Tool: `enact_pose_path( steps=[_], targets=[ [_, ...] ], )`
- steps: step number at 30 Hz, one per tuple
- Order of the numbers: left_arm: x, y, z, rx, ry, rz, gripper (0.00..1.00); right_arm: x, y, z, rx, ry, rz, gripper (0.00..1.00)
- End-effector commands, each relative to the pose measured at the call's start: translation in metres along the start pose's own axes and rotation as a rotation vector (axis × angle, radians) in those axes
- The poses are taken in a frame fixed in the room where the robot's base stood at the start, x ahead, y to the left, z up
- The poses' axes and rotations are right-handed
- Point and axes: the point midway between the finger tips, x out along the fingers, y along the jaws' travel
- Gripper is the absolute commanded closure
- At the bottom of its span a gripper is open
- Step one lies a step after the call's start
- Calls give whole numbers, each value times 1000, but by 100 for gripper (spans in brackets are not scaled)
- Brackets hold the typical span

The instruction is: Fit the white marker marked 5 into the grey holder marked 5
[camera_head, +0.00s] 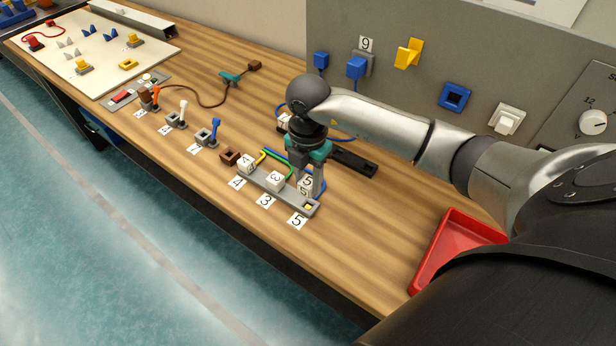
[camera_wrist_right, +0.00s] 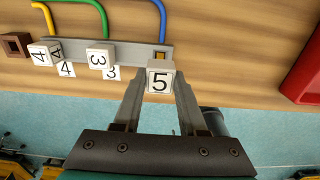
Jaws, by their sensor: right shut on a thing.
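The white marker marked 5 (camera_head: 304,188) is held between the fingers of my right gripper (camera_head: 310,184), above the end of the grey holder strip (camera_head: 262,189). In the wrist view the marker (camera_wrist_right: 160,80) sits between the two fingertips (camera_wrist_right: 158,90), its 5 facing the camera. The end slot with a yellowish inside (camera_head: 309,207), by the floor label 5 (camera_head: 297,221), shows uncovered. The wrist view also shows this slot (camera_wrist_right: 161,54) just beyond the marker, which looks apart from it. My left gripper is out of view.
White markers 4 (camera_head: 246,164) and 3 (camera_head: 275,180) stand on the same strip. Coloured cables (camera_head: 283,160) curve behind it. A red tray (camera_head: 455,245) is at the right. Small switches (camera_head: 205,137) stand to the left. The grey panel (camera_head: 440,60) rises behind.

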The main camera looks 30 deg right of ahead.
Motion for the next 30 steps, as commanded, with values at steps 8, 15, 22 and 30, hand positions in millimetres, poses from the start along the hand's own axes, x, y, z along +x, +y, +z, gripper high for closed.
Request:
enact_pose_path(
  steps=[8, 15, 22, 30],
  targets=[
    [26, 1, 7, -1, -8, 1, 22, 29, 0, 0, 0, 0, 0, 100],
    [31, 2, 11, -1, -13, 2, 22, 36, 0, 0, 0, 0, 0, 100],
    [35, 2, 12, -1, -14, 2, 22, 43, 0, 0, 0, 1, 1, 100],
    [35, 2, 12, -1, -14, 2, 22, 44, 0, 0, 0, 1, 1, 100]
  ],
)
